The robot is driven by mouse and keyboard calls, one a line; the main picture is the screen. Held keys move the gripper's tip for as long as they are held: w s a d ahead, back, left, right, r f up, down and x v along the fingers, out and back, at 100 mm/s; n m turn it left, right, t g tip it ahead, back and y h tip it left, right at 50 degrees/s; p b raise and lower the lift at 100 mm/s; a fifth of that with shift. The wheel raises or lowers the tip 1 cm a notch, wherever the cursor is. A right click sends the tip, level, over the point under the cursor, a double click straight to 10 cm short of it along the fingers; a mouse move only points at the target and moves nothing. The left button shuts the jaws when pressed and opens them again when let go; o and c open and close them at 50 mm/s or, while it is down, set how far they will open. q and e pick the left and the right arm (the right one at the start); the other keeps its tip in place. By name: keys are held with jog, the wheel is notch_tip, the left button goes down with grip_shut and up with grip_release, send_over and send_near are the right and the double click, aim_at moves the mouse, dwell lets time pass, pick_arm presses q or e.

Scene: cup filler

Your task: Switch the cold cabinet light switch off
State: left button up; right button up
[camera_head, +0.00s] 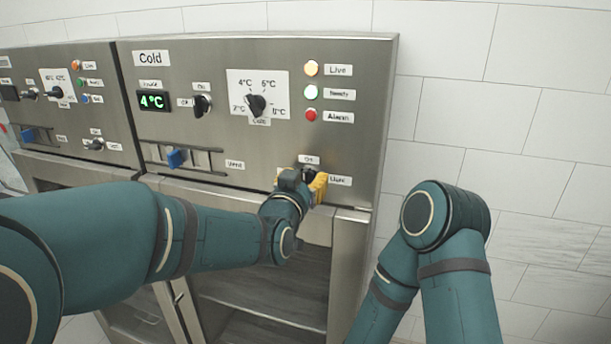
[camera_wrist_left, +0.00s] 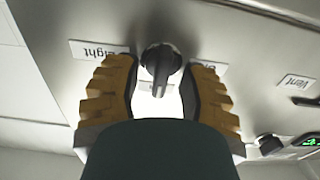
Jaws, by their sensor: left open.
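The cold cabinet (camera_head: 250,70) is a steel panel labelled "Cold". Its light switch is a small dark rotary knob at the panel's lower right, beside the "Light" label. In the head view my left gripper (camera_head: 311,187) is at this knob and covers much of it. In the left wrist view the light switch knob (camera_wrist_left: 160,60) sits between the two yellow-ribbed fingers of my left gripper (camera_wrist_left: 160,95). The fingers are open, with a gap on either side of the knob. My right gripper is out of view; only the right arm shows.
The panel also has a green "4°C" display (camera_head: 152,101), a power knob (camera_head: 203,105), a temperature dial (camera_head: 257,105), a blue vent slider (camera_head: 176,158) and indicator lamps (camera_head: 311,92). A similar panel stands to the left. A white tiled wall (camera_head: 490,120) is at the right.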

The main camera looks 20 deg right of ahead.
pick_arm(q)
jog(key=shift+w+d, duration=0.15)
jog(key=shift+w, duration=0.1)
grip_shut()
